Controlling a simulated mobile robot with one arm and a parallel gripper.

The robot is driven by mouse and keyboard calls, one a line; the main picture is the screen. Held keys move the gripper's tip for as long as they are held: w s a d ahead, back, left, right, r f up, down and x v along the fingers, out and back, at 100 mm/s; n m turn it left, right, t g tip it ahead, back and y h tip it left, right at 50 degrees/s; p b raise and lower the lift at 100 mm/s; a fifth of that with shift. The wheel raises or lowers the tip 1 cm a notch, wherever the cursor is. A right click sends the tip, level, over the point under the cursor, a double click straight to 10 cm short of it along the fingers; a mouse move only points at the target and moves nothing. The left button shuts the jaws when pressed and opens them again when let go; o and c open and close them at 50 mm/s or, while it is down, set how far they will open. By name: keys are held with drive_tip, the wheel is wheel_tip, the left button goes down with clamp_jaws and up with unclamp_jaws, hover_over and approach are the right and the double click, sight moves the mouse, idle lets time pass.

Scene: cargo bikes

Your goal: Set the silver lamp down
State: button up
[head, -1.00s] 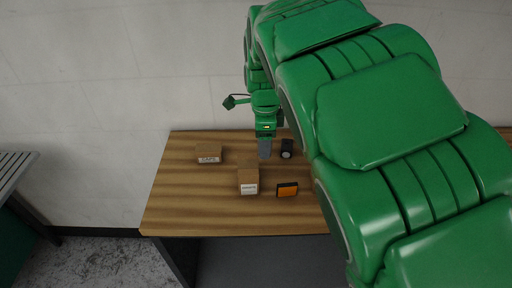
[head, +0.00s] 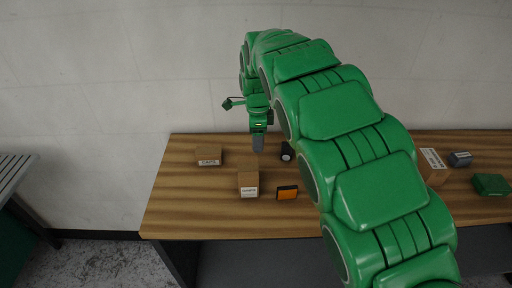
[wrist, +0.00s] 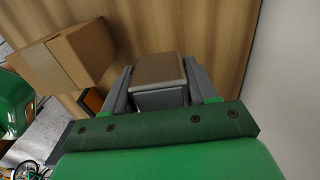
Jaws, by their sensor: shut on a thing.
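My gripper (head: 258,143) points down over the back of the wooden table (head: 210,218), near the wall. In the wrist view my gripper (wrist: 158,88) is shut on the silver lamp (wrist: 160,97), a small grey block with a brownish face between the two grey fingers. In the head view the lamp is hard to tell from the fingers. I cannot tell whether it touches the tabletop.
A black lamp (head: 287,152) stands just right of my gripper. Cardboard boxes (head: 209,156) (head: 248,184) and an orange reflector (head: 287,193) are left and in front. A box (head: 432,166), a grey cylinder (head: 460,159) and a green item (head: 491,184) lie right.

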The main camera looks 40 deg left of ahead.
drive_tip(key=shift+w+a+f, duration=0.3)
drive_tip(key=shift+a+f, duration=0.1)
drive_tip(key=shift+f, duration=0.2)
drive_tip(key=shift+w+a+f, duration=0.25)
drive_tip(key=shift+a+f, duration=0.1)
drive_tip(key=shift+f, duration=0.25)
drive_tip(key=shift+w+a+f, duration=0.3)
drive_tip(key=shift+a+f, duration=0.1)
drive_tip(key=shift+f, duration=1.7)
drive_tip(key=shift+f, duration=0.1)
drive_tip(key=o, duration=1.1)
wheel_tip(320, 180, up, 12)
drive_tip(key=shift+r, duration=0.15)
